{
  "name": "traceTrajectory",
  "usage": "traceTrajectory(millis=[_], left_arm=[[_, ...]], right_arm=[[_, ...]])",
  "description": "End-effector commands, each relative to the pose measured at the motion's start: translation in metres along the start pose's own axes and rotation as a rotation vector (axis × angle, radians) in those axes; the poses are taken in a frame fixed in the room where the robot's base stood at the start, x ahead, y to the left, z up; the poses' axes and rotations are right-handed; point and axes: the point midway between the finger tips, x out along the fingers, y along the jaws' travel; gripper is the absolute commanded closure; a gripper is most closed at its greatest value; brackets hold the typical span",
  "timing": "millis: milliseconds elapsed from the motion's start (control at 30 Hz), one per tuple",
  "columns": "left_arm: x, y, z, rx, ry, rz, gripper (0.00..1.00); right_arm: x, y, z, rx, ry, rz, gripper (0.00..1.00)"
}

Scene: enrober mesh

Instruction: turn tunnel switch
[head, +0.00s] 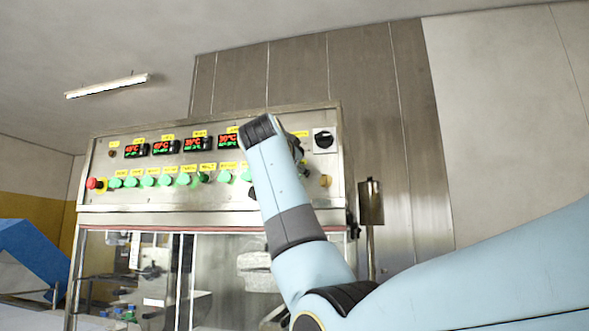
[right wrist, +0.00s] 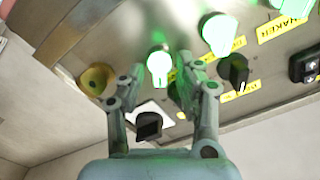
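The steel control panel (head: 150,205) carries a row of green round controls (head: 150,181). In the right wrist view, a black knob (right wrist: 235,68) sits on the panel to the right of my right gripper (right wrist: 160,72), by a small yellow label I cannot read. The gripper's fingers are spread, with a glowing green button (right wrist: 159,66) showing between the tips; I see no contact. A black rotary switch on a white plate (right wrist: 148,124) shows between the fingers lower down. In the head view my arm hides most of this gripper and part of the panel. My left gripper is not in view.
A red stop button (head: 95,184) is at the panel's left, below several digital displays (head: 197,143). A brown-yellow round knob (right wrist: 97,79) lies left of the fingers in the wrist view. A metal post with a box (head: 370,200) stands right of the machine.

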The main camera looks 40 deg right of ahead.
Motion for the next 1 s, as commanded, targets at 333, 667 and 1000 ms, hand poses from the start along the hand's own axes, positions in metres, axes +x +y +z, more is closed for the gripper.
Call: traceTrajectory(millis=[333, 667, 1000], left_arm=[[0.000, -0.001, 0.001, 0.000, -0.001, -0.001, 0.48], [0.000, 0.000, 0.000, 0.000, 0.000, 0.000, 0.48], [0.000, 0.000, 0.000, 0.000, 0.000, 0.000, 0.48]], right_arm=[[-0.026, -0.001, 0.001, 0.003, -0.001, -0.004, 0.65], [-0.097, -0.001, 0.002, 0.003, -0.003, -0.003, 0.65], [-0.120, 0.000, 0.001, -0.001, 0.000, 0.000, 0.65]])
